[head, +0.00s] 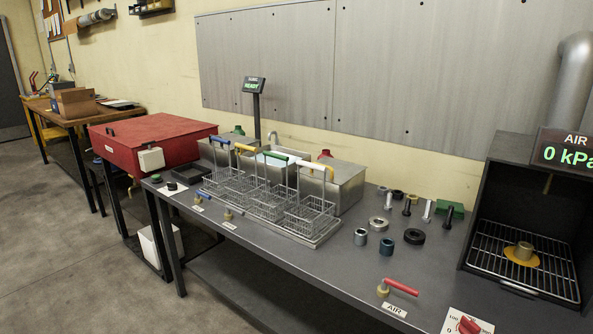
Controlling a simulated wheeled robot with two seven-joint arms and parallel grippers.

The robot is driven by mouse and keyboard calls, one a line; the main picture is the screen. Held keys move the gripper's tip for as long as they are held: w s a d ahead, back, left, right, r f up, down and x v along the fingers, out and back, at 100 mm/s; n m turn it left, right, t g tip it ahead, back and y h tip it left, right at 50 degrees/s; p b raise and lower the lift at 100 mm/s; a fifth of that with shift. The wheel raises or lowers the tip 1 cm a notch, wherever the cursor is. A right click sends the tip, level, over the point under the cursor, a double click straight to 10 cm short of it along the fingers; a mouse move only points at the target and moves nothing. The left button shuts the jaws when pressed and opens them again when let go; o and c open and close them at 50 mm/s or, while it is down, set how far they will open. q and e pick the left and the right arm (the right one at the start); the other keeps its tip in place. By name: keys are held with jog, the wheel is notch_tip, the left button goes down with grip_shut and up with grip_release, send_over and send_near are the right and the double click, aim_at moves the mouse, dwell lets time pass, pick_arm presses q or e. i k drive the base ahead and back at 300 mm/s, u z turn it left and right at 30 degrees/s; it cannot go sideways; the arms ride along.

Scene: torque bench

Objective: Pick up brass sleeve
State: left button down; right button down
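A brass-coloured short cylinder (524,250) stands on a yellow-orange disc (512,257) on the wire rack inside the dark open-fronted booth at the right. It looks like a sleeve, but I cannot be sure it is the brass sleeve. Several small parts lie on the grey bench left of the booth: a steel sleeve (360,237), a blue sleeve (386,246), a silver ring (379,225) and a black ring (414,237). A small brass-toned piece (411,199) is among the bolts behind them; its shape is too small to tell. Neither gripper is in view.
Several wire baskets with coloured handles stand on a tray (316,241) mid-bench, before steel tanks (346,187). A red-handled valve (400,287) with an AIR label is at the front edge. The booth (495,190) has an AIR display reading 0 kPa. A red box (150,137) stands left.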

aim_at(524, 250)
jog(key=u, duration=0.05)
jog(key=k, duration=0.3)
jog(key=z, duration=1.2)
jog(key=i, duration=0.25)
jog(key=z, duration=0.1)
